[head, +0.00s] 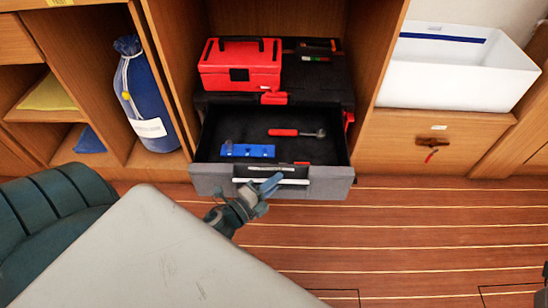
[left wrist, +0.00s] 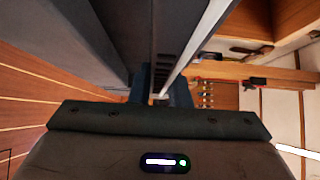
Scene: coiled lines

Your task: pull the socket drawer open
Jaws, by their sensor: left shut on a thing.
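The socket drawer (head: 330,188) is grey-fronted and stands pulled out from the black tool chest (head: 333,95). Inside it lie a blue socket rail (head: 248,151) and a red-handled ratchet (head: 285,132). A pale bar handle (head: 298,182) runs across its front. My left gripper (head: 268,184) is at this handle, shut on it left of its right end. In the left wrist view, the gripper's fingers (left wrist: 161,93) stand either side of the pale handle bar (left wrist: 205,40).
A red toolbox (head: 238,80) sits on the chest. Wooden cabinet walls flank it, with a blue bag (head: 147,100) at left and a white bin (head: 455,75) at right. The plank floor (head: 400,235) in front and to the right is clear.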

